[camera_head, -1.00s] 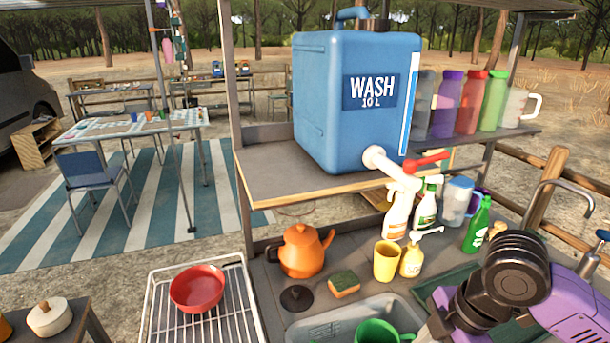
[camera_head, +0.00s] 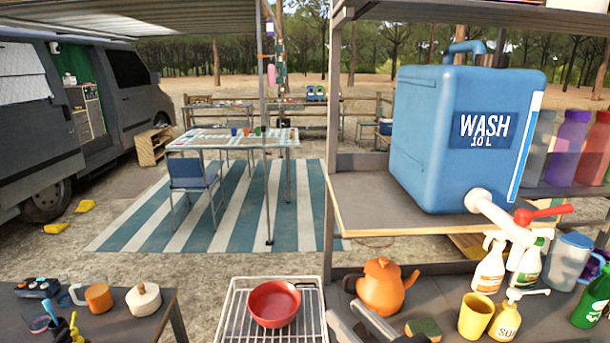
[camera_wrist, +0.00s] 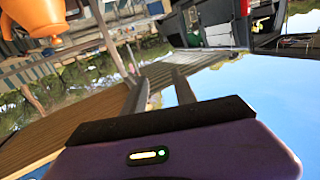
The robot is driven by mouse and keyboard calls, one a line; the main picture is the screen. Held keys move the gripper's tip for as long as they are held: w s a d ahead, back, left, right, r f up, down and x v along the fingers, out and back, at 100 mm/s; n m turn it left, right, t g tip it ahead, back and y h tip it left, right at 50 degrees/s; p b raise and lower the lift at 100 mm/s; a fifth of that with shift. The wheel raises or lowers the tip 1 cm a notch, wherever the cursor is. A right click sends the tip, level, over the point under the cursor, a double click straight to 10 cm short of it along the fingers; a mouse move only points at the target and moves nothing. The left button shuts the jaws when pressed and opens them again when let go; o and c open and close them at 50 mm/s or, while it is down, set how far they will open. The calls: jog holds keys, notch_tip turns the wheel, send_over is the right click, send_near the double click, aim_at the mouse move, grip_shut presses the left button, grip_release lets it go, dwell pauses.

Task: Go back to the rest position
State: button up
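My gripper (camera_wrist: 160,92) shows in the wrist view with its two fingers apart and nothing between them. The wrist view is steeply tilted, and an orange kettle (camera_wrist: 40,18) is at its upper left, apart from the fingers. In the head view, grey bars that look like my gripper's fingers rise from the bottom edge just in front of the orange kettle (camera_head: 382,287). The rest of my arm is out of the head view.
A shelf (camera_head: 355,205) carrying a blue wash tank (camera_head: 430,130) overhangs the counter. A red bowl (camera_head: 274,304) sits on a wire rack (camera_head: 235,310). A yellow cup (camera_head: 476,316) and soap bottle (camera_head: 506,320) stand right of the kettle. Open ground lies left, before the van (camera_head: 110,85).

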jog(key=s+d+f+m+h, duration=0.3)
jog(key=s+f+m+h, duration=0.1)
jog(key=s+f, duration=0.4)
jog(key=s+d+f+m+h, duration=0.35)
jog(key=s+f+m, duration=0.2)
jog(key=s, duration=0.55)
jog(key=s+d+n, duration=0.2)
jog(key=s+d, duration=0.1)
jog(key=s, duration=0.5)
jog(key=s+d+f+n, duration=0.1)
jog(key=s+d+n, duration=0.1)
jog(key=s, duration=0.6)
jog(key=shift+s+d+h, duration=0.2)
jog(key=shift+d+h, duration=0.25)
jog(key=shift+d, duration=0.2)
